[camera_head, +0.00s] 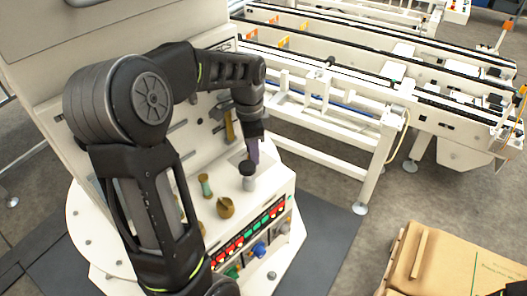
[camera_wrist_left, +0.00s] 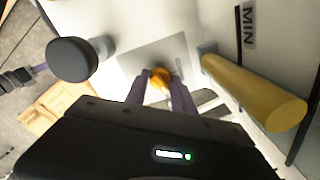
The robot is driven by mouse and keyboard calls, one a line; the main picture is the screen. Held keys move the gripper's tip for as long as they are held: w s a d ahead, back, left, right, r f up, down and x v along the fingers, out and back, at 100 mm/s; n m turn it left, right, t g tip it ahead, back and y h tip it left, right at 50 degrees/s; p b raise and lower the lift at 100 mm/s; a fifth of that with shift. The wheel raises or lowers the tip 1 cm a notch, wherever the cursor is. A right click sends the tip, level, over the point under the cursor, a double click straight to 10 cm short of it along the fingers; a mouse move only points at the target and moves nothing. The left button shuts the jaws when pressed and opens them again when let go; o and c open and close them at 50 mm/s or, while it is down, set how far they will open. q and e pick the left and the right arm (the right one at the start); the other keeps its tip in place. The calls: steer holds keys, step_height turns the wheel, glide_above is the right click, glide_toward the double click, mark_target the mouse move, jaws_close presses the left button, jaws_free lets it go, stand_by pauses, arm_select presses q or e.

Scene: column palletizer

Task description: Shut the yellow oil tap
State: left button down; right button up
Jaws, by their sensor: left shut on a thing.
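The yellow oil tap (camera_wrist_left: 160,75) shows in the left wrist view as a small orange-yellow piece in front of a pale grey plate. My left gripper (camera_wrist_left: 160,84) has its two purple fingers on either side of it and is shut on it. In the head view my left gripper (camera_head: 254,154) reaches down to the white machine's panel, and the tap is hidden there behind the fingers and wrist. The tap's turn angle is hard to tell.
A thick yellow cylinder (camera_wrist_left: 256,92) stands close to the right of the fingers, near a MIN label (camera_wrist_left: 249,26). A black round knob (camera_wrist_left: 72,60) is at the left. The machine's console has coloured buttons (camera_head: 247,238). A conveyor (camera_head: 345,75) stands behind.

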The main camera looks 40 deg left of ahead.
arm_select(q)
steer(key=n, duration=0.3)
steer(key=n+b, duration=0.1)
steer(key=n, duration=0.3)
steer(key=shift+s+d+f, duration=0.1)
steer(key=shift+s+f, duration=0.05)
steer(key=shift+s, duration=0.05)
steer(key=n, duration=0.6)
steer(key=shift+n, duration=0.3)
steer(key=c, duration=1.1)
jaws_free()
steer(key=shift+o, duration=0.2)
steer(key=shift+w, duration=0.1)
steer(key=shift+r, duration=0.25)
step_height(320, 180, up, 8)
steer(key=shift+f+b, duration=0.1)
steer(key=shift+b, duration=0.4)
